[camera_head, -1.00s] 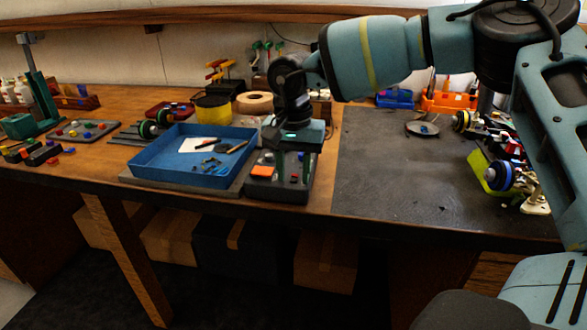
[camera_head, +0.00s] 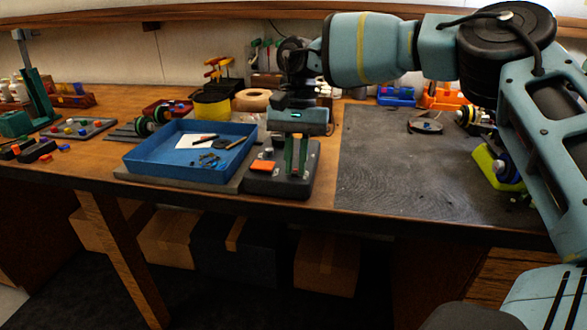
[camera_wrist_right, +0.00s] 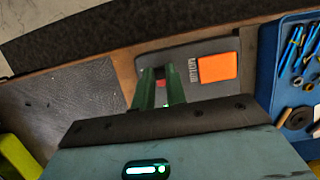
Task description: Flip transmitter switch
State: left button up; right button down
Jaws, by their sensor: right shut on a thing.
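The transmitter (camera_head: 262,186) is a dark grey box near the front edge of the bench, with an orange patch (camera_head: 263,166) on its left part. It also shows in the right wrist view (camera_wrist_right: 196,52), with the orange patch (camera_wrist_right: 217,67) and a small red spot by my fingers. My right gripper (camera_head: 296,172) points down over the right part of the transmitter, its green fingers close together at the top face. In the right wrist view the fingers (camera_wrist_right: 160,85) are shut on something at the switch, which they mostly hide. My left gripper is not in view.
A blue tray (camera_head: 140,162) with paper and small tools stands directly left of the transmitter. A dark mat (camera_head: 390,180) to the right is mostly clear, with a small dish (camera_head: 425,126) at its back. Car parts lie at the far right, partly behind my arm.

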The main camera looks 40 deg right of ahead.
jog(key=shift+w+d+g+y+b, duration=0.1)
jog(key=shift+d+g+y+b, duration=0.05)
jog(key=shift+g+y+b, duration=0.3)
jog(key=c, duration=1.4)
grip_release()
jog(key=shift+c, duration=0.2)
jog(key=v, duration=0.7)
jog(key=shift+r, duration=0.4)
jog(key=shift+w+d, duration=0.1)
